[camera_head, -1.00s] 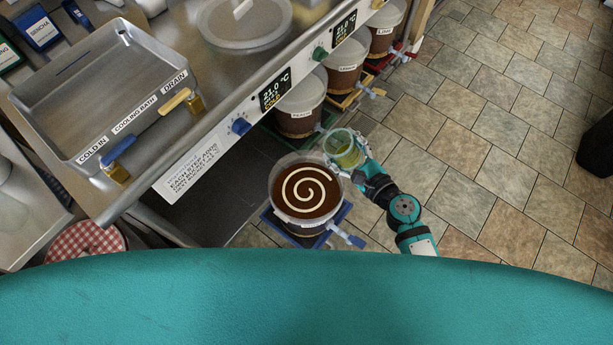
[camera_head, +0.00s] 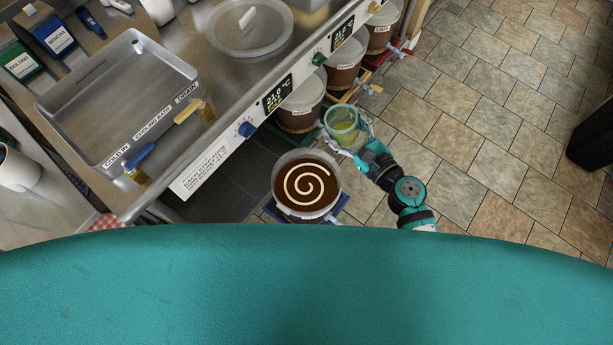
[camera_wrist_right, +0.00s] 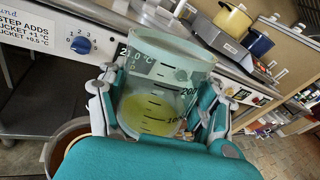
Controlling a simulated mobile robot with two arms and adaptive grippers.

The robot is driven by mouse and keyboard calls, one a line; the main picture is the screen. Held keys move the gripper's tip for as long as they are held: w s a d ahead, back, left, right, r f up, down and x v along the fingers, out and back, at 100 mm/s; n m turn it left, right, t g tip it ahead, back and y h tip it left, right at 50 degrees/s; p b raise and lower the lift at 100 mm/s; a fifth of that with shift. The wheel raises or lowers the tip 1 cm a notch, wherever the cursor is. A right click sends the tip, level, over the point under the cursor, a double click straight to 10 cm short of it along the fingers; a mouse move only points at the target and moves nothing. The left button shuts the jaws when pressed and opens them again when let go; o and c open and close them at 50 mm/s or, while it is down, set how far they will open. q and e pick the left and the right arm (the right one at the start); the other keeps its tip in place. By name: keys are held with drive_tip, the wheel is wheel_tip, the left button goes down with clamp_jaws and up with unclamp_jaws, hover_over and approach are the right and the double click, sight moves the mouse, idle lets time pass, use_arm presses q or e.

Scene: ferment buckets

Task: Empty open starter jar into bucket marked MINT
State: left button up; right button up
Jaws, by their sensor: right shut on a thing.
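The starter jar (camera_head: 341,117) is a clear, open-topped beaker with yellow-green liquid in its lower part. My right gripper (camera_head: 346,137) is shut on its sides and holds it up, close to upright. In the right wrist view the jar (camera_wrist_right: 165,75) stands between the fingers, with the liquid near the 100 mark. An open bucket (camera_head: 306,211) of dark brown liquid with a cream spiral on top sits lower left of the jar. The jar is not over its opening in the head view. I cannot read MINT on any bucket. My left gripper is not in view.
Several lidded, labelled buckets (camera_head: 300,104) stand in a row under the steel counter's front edge. The counter holds a cooling bath (camera_head: 118,150) and a round lid (camera_head: 249,28). A control panel with a blue knob (camera_head: 247,130) overhangs the buckets. Tiled floor (camera_head: 480,140) at right is free.

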sight(343, 139)
drive_tip(key=s, duration=0.1)
drive_tip(key=s+m+b, duration=0.1)
drive_tip(key=s+r+m+b, duration=0.1)
drive_tip(key=s, duration=0.1)
drive_tip(key=shift+t+y, duration=0.3)
drive_tip(key=shift+y, duration=0.1)
drive_tip(key=shift+s+r+b, duration=0.25)
drive_tip(key=shift+s+b, duration=0.05)
drive_tip(key=shift+s, duration=0.1)
